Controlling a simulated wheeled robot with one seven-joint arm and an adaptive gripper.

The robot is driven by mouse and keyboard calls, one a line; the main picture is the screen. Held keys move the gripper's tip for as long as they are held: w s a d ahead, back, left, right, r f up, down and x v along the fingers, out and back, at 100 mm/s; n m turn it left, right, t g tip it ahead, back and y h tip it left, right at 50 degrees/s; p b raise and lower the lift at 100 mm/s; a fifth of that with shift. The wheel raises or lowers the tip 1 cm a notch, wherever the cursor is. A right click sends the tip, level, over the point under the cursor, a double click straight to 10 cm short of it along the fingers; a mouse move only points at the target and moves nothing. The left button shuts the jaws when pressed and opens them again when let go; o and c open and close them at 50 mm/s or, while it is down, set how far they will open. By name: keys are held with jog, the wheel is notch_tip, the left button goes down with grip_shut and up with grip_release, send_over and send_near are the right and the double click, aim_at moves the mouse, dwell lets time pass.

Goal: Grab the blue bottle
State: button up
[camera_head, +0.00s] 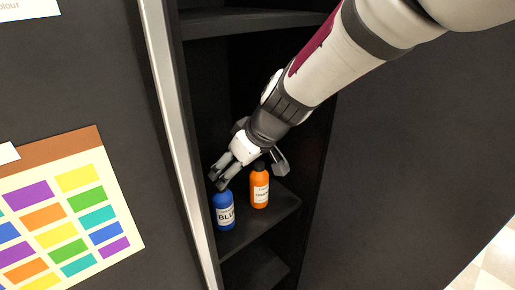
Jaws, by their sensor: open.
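The blue bottle (225,213) stands upright on a dark shelf and has a white label with dark letters. My gripper (250,181) is open, with its fingers spread above the shelf. Its left finger is over the top of the blue bottle and hides the bottle's cap. Its right finger is beside and behind the top of the orange bottle. I cannot tell whether the left finger touches the blue bottle. Nothing is seen held between the fingers.
An orange bottle (260,187) with a dark cap stands upright right of the blue one. The narrow black shelf unit (318,150) has side walls close on both sides and another shelf (240,22) above. A colour chart (70,215) is on the dark panel at left.

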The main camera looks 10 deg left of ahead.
aim_at(216, 190)
jog(key=x, duration=0.8)
jog(key=shift+s+x, duration=0.15)
jog(key=shift+x, duration=1.2)
jog(key=shift+s+x, duration=0.1)
jog(key=shift+x, duration=1.25)
jog(key=shift+f, duration=0.1)
jog(key=shift+c, duration=0.3)
grip_shut()
